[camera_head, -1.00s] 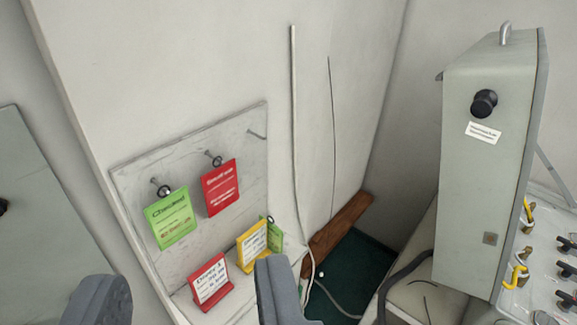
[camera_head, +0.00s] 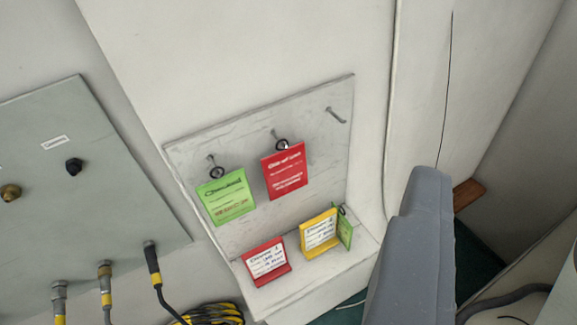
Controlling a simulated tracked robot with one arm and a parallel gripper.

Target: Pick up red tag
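A red tag (camera_head: 285,172) with white print hangs by a dark ring from the middle peg of a grey marbled board (camera_head: 240,228). A green tag (camera_head: 226,197) hangs from the peg to its left. A red card (camera_head: 266,262) with a white label stands on the ledge below. The space left of this finger is empty.
A yellow card (camera_head: 319,233) and a small green card (camera_head: 344,230) stand on the ledge (camera_head: 310,287). The right peg (camera_head: 335,115) is bare. A grey panel (camera_head: 75,215) with fittings and hoses is at the left. A yellow-black cable coil (camera_head: 212,314) lies below.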

